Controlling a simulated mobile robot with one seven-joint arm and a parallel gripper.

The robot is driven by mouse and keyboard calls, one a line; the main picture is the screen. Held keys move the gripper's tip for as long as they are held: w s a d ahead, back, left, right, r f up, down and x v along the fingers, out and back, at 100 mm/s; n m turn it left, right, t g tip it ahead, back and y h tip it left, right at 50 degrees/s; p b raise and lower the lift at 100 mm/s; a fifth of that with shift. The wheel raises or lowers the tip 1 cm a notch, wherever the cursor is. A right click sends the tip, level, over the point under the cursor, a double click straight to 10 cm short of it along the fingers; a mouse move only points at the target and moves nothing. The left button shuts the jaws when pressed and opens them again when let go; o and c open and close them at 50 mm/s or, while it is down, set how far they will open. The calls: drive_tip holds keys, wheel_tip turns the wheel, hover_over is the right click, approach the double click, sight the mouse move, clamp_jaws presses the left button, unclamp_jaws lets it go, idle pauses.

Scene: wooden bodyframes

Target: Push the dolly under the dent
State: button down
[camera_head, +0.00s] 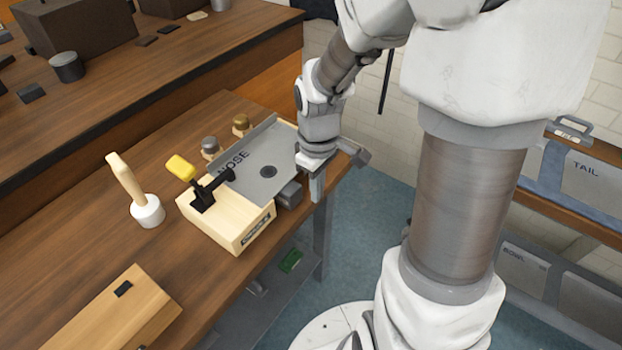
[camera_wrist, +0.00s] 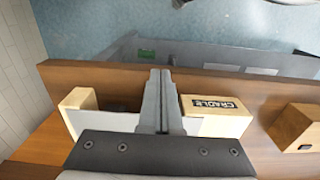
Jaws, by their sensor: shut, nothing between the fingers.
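The grey sheet panel marked NOSE (camera_head: 247,172) lies across a pale wooden cradle (camera_head: 228,222). A dark round spot, the dent (camera_head: 268,171), shows near its middle. A small dark grey block, which looks like the dolly (camera_head: 289,194), sits at the panel's near edge, right of the cradle's labelled end. My gripper (camera_head: 316,188) is shut, pointing down just right of this block; I cannot tell if they touch. In the wrist view my shut fingers (camera_wrist: 160,73) reach past the panel between the labelled cradle block (camera_wrist: 215,116) and another wooden block (camera_wrist: 78,102). The dolly is not clear there.
A yellow-handled clamp (camera_head: 200,185) stands at the panel's left edge. A mallet (camera_head: 143,205) and a wooden block (camera_head: 112,312) are on the bench (camera_head: 95,250). Two knobbed items (camera_head: 241,124) stand behind the panel. The bench's front edge is close to my gripper.

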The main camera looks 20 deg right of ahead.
sight(295, 190)
drive_tip(key=w+f, duration=0.1)
drive_tip(key=f, duration=0.1)
drive_tip(key=w+a+f+b, duration=0.1)
drive_tip(key=a+f, duration=0.1)
drive_tip(key=f, duration=0.1)
drive_tip(key=shift+w+f+b, duration=0.35)
drive_tip(key=shift+w, duration=0.05)
drive_tip(key=shift+w+a, duration=0.15)
drive_tip(key=shift+w, duration=0.1)
drive_tip(key=shift+w+r, duration=0.1)
drive_tip(key=shift+w+a, duration=0.65)
drive_tip(key=shift+w, duration=0.15)
drive_tip(key=shift+s+d, duration=0.1)
